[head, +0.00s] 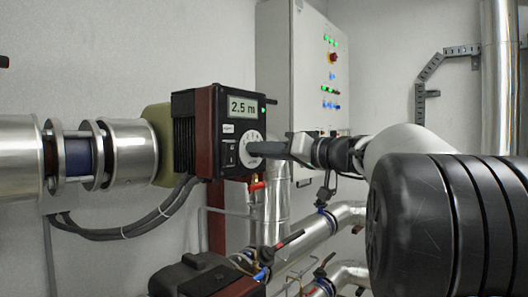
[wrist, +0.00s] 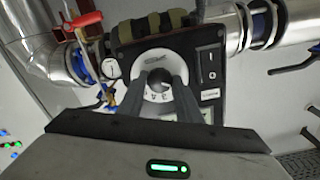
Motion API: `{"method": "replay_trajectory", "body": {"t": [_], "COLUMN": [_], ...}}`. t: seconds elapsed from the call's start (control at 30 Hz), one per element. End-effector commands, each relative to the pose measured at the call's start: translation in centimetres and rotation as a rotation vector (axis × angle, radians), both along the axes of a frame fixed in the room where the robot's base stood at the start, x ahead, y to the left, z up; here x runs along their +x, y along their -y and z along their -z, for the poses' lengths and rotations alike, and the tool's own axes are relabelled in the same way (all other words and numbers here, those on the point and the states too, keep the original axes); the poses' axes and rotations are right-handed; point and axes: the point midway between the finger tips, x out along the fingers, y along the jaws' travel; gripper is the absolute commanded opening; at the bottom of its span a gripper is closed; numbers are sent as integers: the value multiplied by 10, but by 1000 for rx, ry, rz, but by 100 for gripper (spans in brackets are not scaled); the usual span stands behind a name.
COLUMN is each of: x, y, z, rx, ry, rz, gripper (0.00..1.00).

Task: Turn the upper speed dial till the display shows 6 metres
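The upper pump's control box (head: 222,135) is black and dark red and hangs on the pipe left of centre. Its lit display (head: 241,106) reads 2.5 m. The upper speed dial (head: 252,137) is a pale round dial below the display; it also shows in the wrist view (wrist: 156,63), with numbers on its ring. My gripper (head: 259,149) reaches in from the right with its tips at the dial. In the wrist view its two dark fingers (wrist: 158,80) stand apart, one on each side of the dial's middle. Whether they press on the knob is not clear.
A second, lower pump (head: 203,274) stands at the bottom. A grey cabinet (head: 275,68) with green and blue lights stands behind. A red valve handle (wrist: 87,19) is close to the box in the wrist view. Silver pipes (head: 335,225) run below my arm.

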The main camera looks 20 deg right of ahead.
Motion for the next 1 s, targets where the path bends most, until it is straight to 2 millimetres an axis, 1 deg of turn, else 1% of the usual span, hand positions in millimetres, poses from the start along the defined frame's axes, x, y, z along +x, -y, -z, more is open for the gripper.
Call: {"method": "replay_trajectory", "body": {"t": [0.23,0.47,0.67,1.0], "x": [0,0,0,-1], "y": [0,-1,-1,-1], "z": [1,1,1,-1], "rx": [17,108,248,529], "ry": [-10,-63,-144,-307], "rz": [0,-1,0,1], "gripper": [9,9,9,9]}}
